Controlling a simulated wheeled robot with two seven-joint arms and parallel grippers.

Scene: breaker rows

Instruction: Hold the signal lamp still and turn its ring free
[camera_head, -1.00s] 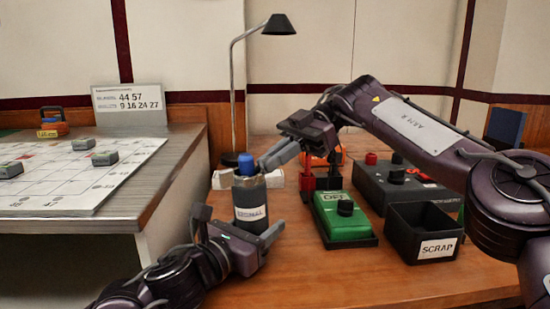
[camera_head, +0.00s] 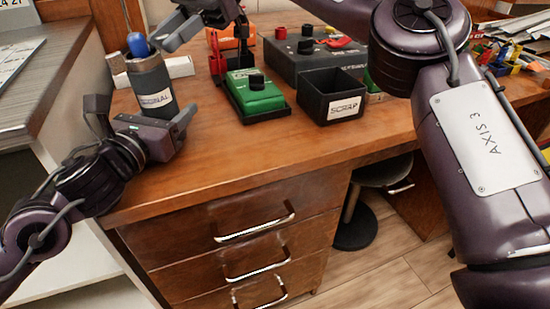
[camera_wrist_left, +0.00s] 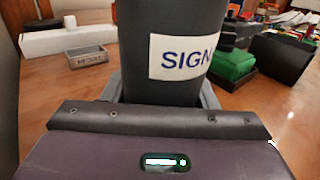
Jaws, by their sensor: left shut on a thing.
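The signal lamp is a dark cylinder (camera_head: 151,82) with a white SIGNAL label and a blue top (camera_head: 138,45). My left gripper (camera_head: 145,118) is shut around its lower body. The lamp's dark body (camera_wrist_left: 160,75) rises between the fingers in the left wrist view, its top out of frame. My right gripper (camera_head: 172,32) is beside the blue top, on its right, with its fingers pointing down and left. Whether its fingers touch the lamp, and how far apart they are, I cannot tell. The ring is not clearly distinguishable from the lamp's upper end.
A green box with a black knob (camera_head: 256,95) and a black SCRAP bin (camera_head: 331,97) stand to the right. A dark control box (camera_head: 300,62) is behind them. A small grey tray (camera_wrist_left: 87,57) shows left of the lamp. The front tabletop (camera_head: 235,150) is clear.

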